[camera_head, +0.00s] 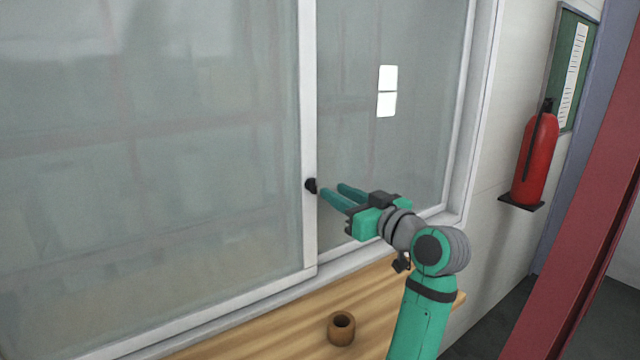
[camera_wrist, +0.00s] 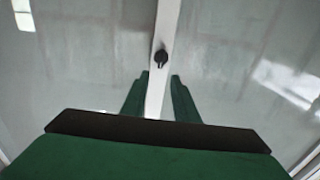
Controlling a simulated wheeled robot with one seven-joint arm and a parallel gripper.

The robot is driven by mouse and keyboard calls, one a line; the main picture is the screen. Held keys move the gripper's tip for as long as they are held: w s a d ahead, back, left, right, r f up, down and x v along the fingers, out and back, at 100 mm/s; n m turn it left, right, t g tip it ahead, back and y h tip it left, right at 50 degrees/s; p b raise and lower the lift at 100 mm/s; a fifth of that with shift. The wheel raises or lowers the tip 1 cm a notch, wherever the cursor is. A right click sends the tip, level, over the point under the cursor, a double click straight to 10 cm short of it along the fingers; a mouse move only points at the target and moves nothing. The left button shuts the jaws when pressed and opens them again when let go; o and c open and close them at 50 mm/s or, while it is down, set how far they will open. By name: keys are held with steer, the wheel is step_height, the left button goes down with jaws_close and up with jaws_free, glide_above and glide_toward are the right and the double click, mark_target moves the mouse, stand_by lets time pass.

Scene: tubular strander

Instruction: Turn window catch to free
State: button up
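The window catch (camera_head: 311,186) is a small black knob on the white upright frame bar (camera_head: 309,110) where the two window panes meet. In the wrist view the catch (camera_wrist: 161,58) sits on the white bar, just beyond my fingertips and roughly centred between them, with a short lever pointing down toward me. My gripper (camera_head: 333,190) has green fingers, spread apart with nothing between them. In the wrist view my gripper (camera_wrist: 160,76) shows its two fingers on either side of the bar. The fingertips appear apart from the catch.
A wooden sill (camera_head: 290,325) runs below the window, with a small brown cup (camera_head: 341,328) on it. A red fire extinguisher (camera_head: 536,160) stands on a wall bracket at the right. A red post (camera_head: 585,240) rises at the far right. The space before the panes is clear.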

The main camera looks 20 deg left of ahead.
mark_target(316, 181)
steer(key=x, duration=0.7)
steer(key=shift+w+a, duration=0.15)
steer(key=shift+a, duration=0.05)
jaws_close()
